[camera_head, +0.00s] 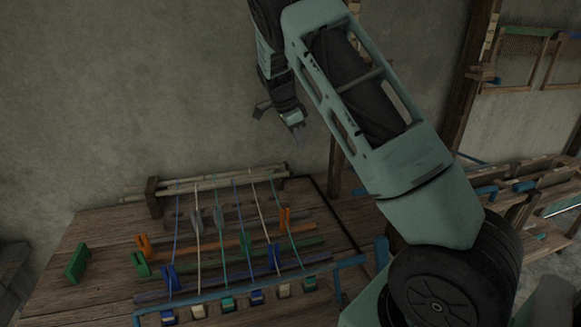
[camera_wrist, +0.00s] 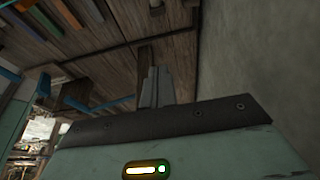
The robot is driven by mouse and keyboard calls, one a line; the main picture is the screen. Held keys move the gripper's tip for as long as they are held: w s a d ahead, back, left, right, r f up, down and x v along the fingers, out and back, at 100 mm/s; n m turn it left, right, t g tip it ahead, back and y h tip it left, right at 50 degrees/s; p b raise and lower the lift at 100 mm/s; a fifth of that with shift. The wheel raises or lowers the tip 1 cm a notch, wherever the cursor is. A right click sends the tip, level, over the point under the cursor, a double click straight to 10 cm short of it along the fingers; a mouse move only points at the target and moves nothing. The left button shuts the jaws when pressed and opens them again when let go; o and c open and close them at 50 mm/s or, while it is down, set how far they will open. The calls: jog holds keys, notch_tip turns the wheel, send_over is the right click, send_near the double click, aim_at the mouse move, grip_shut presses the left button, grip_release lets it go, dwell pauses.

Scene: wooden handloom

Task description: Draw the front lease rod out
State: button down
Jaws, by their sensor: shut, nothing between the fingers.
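Several rods lie crosswise under the stretched warp threads on the wooden table in the head view. They include a greyish rod (camera_head: 262,222), a brown rod (camera_head: 205,248), a dark green rod (camera_head: 300,246) and a dark bluish rod nearest me (camera_head: 205,287). I cannot tell for sure which one is the front lease rod. Coloured clips sit at rod ends, orange (camera_head: 144,244) and blue (camera_head: 273,256) among them. My gripper (camera_head: 297,124) hangs high above and behind the threads, near the wall, touching nothing. Its fingers (camera_wrist: 155,88) are shut and empty in the wrist view.
Pale bamboo poles (camera_head: 215,182) rest on a wooden support at the table's back. A green block (camera_head: 77,263) lies on the bare left side of the table (camera_head: 105,235). A blue bar (camera_head: 235,291) with several small blocks runs along the front. Wooden frames (camera_head: 520,52) hang at right.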

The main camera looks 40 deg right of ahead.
notch_tip(320, 180, down, 10)
jog(key=p, duration=0.2)
jog(key=shift+a+r, duration=0.25)
jog(key=shift+a, duration=0.1)
dwell(0.3)
jog(key=shift+w, duration=0.15)
